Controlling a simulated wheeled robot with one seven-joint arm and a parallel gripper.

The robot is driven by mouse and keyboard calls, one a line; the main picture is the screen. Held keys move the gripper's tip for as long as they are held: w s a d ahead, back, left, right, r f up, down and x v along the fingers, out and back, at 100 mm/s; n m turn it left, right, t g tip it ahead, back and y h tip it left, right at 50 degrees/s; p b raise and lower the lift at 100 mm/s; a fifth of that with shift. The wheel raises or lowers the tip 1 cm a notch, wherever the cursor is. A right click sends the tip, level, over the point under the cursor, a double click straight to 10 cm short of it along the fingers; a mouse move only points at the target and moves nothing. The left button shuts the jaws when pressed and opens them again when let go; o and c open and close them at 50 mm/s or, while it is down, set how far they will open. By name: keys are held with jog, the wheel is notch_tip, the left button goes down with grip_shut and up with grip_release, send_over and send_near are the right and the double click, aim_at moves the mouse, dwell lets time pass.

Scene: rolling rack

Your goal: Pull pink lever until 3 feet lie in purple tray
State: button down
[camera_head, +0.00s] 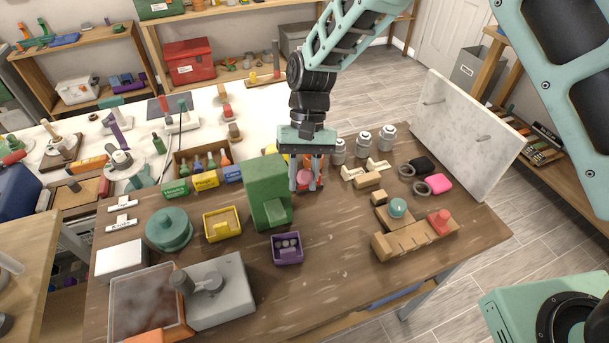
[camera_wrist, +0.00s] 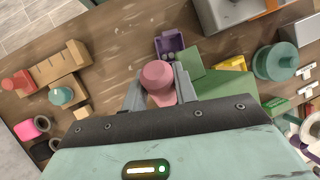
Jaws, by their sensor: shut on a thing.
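The pink lever (camera_head: 304,178) has a round knob and stands at the right side of the tall green dispenser (camera_head: 267,190). My gripper (camera_head: 306,182) points down, with one finger on each side of the knob, and is shut on it. In the wrist view the pink knob (camera_wrist: 158,74) sits between both fingers (camera_wrist: 158,86). The purple tray (camera_head: 288,260) is on the table in front of the dispenser. A few small grey round feet lie in it, too small to count surely. The tray (camera_wrist: 160,46) also shows in the wrist view, above the knob.
A yellow tray (camera_head: 222,236) and a teal round piece (camera_head: 169,230) are left of the dispenser. A grey machine (camera_head: 220,292) is front left. A wooden block (camera_head: 410,240) with a red part is at right. A white panel (camera_head: 465,130) stands at the right edge. Table right of the tray is clear.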

jog(key=c, duration=1.1)
grip_release()
jog(key=shift+w, duration=0.1)
jog(key=b+v, duration=0.5)
jog(key=v, duration=1.2)
jog(key=shift+r, duration=0.3)
